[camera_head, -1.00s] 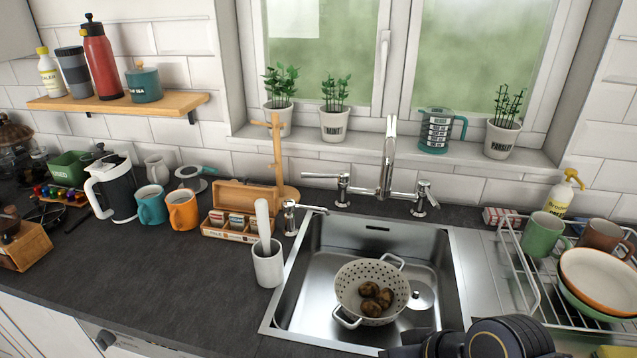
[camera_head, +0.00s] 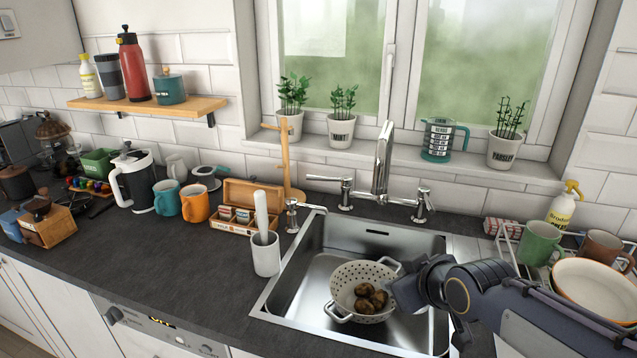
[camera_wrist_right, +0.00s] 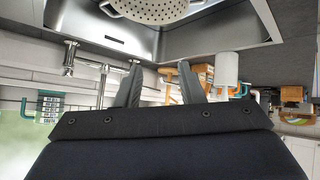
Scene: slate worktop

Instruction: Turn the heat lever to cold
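The chrome tap (camera_head: 383,170) stands behind the sink with a side lever on each post. The left lever (camera_head: 325,179) points out to the left; the right lever (camera_head: 421,205) stands on the other post. I cannot tell from markings which is the heat lever. My right gripper (camera_head: 396,292) is over the sink's right part, beside the colander and in front of the tap, apart from both levers. In the right wrist view its two fingers (camera_wrist_right: 160,75) are spread with nothing between them. A tap post (camera_wrist_right: 70,55) shows left of them there. My left gripper is out of view.
The white colander (camera_head: 345,278) with brown potatoes sits in the sink (camera_head: 300,275). A white pot with a pestle (camera_head: 265,255) and a small chrome dispenser (camera_head: 292,215) stand left of it.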

